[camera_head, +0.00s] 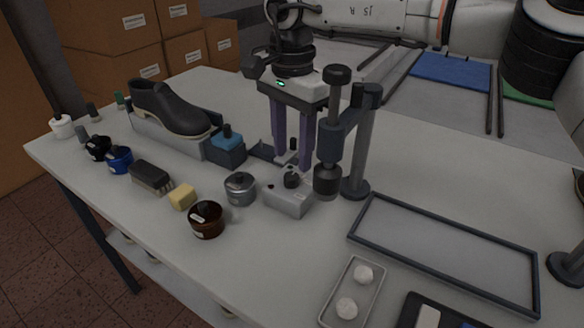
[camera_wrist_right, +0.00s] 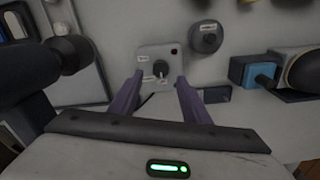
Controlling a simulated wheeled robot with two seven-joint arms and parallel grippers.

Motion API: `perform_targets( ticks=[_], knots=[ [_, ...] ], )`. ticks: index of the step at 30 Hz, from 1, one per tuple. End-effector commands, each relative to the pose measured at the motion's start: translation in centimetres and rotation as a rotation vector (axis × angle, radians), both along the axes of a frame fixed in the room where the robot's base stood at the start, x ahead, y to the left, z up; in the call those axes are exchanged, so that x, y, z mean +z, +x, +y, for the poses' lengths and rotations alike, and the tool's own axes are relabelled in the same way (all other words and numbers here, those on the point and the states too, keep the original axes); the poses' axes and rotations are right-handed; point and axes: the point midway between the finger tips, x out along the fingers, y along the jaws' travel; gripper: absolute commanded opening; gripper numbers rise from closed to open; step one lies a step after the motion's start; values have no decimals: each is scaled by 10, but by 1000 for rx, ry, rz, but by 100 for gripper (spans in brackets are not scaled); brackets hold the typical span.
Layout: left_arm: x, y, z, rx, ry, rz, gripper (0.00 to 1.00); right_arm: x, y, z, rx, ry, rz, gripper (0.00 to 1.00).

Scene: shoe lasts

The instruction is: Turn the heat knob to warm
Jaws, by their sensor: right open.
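The heat knob (camera_head: 292,181) is a small dark dial on top of a light grey control box (camera_head: 289,202). In the right wrist view the knob (camera_wrist_right: 161,69) has a pale pointer mark, small white labels beside it and a red dot near one corner of the box (camera_wrist_right: 160,49). The label text is too small to read. My right gripper (camera_head: 293,160) points down above the box with its purple fingers open. In the right wrist view the fingertips (camera_wrist_right: 159,77) lie on either side of the knob; contact cannot be told. My left gripper is not in view.
A dark upright post tool (camera_head: 357,150) stands close beside the box on the right. A grey metal tin (camera_head: 240,189) and brown jar (camera_head: 207,220) are left of it. A blue block (camera_head: 226,149) and a black shoe (camera_head: 170,107) are behind. An empty tray (camera_head: 440,245) lies right.

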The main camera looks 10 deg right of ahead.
Motion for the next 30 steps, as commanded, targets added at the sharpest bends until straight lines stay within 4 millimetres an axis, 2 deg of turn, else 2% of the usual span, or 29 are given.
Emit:
perform_targets(
  ticks=[3, 9, 20, 27, 30],
  knots=[
    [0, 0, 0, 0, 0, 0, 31, -22, 0, 0, 0, 1, 3, 43],
    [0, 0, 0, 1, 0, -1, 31, -45, 0, 1, -1, 2, 1, 43],
    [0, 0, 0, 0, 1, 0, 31, -51, 0, 1, 0, 4, 0, 43],
    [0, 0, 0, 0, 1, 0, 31, -51, 0, 1, 0, 4, 0, 4],
    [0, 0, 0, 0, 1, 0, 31, -51, 0, 1, -1, 4, 0, 2]
  ],
)
